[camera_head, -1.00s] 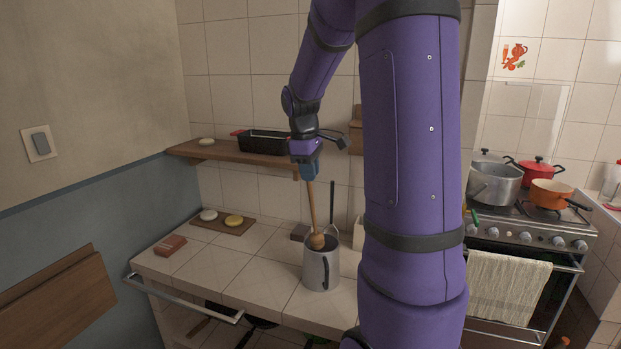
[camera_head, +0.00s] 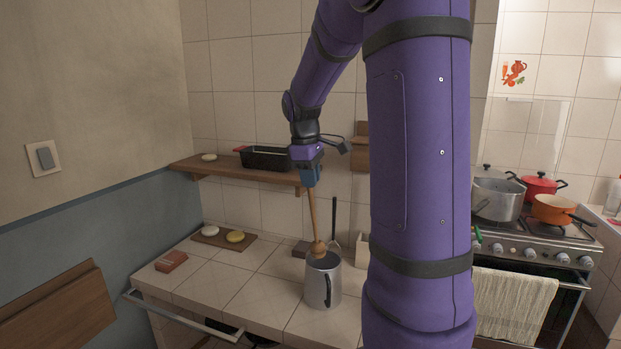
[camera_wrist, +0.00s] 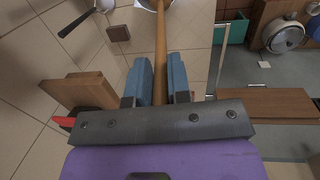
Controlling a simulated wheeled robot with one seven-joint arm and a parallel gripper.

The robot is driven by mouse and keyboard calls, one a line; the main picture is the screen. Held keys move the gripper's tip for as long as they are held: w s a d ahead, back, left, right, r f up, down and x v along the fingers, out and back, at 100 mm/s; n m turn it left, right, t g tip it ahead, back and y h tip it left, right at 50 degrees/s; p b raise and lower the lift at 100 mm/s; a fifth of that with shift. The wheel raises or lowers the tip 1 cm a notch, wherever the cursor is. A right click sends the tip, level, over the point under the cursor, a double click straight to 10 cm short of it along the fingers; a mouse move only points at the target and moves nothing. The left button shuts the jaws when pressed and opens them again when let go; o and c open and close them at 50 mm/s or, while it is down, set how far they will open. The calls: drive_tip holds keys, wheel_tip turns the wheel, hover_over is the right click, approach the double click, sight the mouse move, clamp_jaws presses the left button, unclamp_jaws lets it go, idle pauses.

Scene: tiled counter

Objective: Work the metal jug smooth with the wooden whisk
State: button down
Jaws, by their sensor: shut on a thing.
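The metal jug (camera_head: 322,287) stands upright on the tiled counter, its dark handle towards me. The wooden whisk (camera_head: 314,215) stands nearly upright above it, with its bulbous head at the jug's mouth. Whether the head's lower end is inside the rim I cannot tell. My gripper (camera_head: 310,178) is shut on the upper end of the whisk's handle. In the wrist view, the blue fingers of my gripper (camera_wrist: 160,82) sit on both sides of the whisk (camera_wrist: 160,50). Part of the jug (camera_wrist: 153,4) shows at the top edge there.
A board with two round things (camera_head: 224,239) and a reddish-brown block (camera_head: 171,261) lie on the counter left of the jug. A shelf (camera_head: 240,171) with a black pan (camera_head: 266,158) is behind my gripper. A stove with pots (camera_head: 497,199) is at right. The front left counter is clear.

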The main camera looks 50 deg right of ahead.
drive_tip(key=shift+r, duration=1.95)
drive_tip(key=shift+a, duration=0.1)
